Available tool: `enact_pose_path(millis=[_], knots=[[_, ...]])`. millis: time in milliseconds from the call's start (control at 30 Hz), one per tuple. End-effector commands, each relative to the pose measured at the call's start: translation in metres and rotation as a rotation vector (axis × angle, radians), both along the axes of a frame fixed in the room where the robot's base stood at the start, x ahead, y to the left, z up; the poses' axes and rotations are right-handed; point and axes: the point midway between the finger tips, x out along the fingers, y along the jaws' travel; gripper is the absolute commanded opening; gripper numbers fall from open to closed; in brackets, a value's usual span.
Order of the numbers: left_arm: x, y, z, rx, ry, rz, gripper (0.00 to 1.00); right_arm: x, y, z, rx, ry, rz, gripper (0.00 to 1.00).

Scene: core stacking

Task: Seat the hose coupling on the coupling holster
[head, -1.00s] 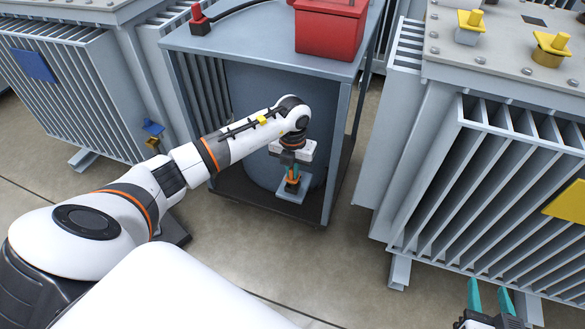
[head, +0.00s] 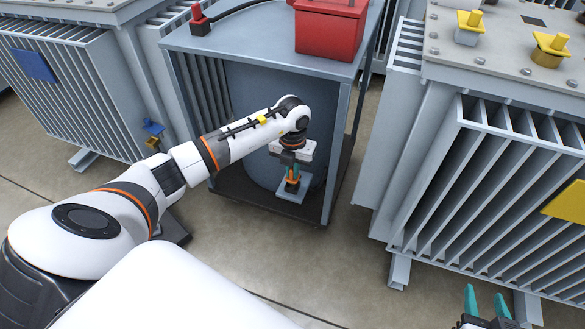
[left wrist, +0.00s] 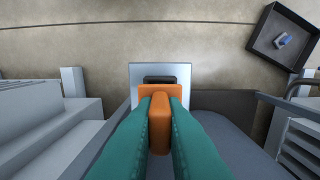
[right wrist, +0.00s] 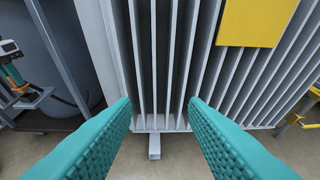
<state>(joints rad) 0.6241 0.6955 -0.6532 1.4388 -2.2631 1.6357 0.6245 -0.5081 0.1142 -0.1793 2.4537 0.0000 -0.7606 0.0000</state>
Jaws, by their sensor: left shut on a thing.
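The orange hose coupling (left wrist: 159,122) is between the teal fingers of my left gripper (left wrist: 160,100), which is shut on it. In the head view my left gripper (head: 292,174) points down inside the open-fronted cabinet. The pale grey-blue coupling holster (head: 293,191) is right beneath it, and a little orange of the coupling shows there. In the left wrist view the holster plate (left wrist: 138,74) lies behind the coupling, with a dark part beside the orange. I cannot tell whether the coupling is fully down. My right gripper (right wrist: 160,102) is open and empty; it also shows in the head view (head: 485,296).
A finned transformer (head: 490,190) stands at the right, facing my right gripper. In the left wrist view a dark tray (left wrist: 283,45) with a small blue-grey part lies on the floor.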

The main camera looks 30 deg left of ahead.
Motion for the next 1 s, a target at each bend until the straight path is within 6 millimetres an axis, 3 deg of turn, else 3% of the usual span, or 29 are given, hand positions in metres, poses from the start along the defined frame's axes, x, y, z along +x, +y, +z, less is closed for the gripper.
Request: enact_pose_path(millis=[433, 1000], knots=[[0.0001, 0.0002, 0.0005, 0.0, 0.0, 0.001, 0.0, -0.0045, -0.0036, -0.008, -0.017, 0.065, -0.006, 0.4], [0.0, 0.0003, -0.003, 0.0, 0.0, 0.0, 0.0, -0.0019, -0.0022, -0.0035, -0.008, 0.025, -0.004, 0.4]])
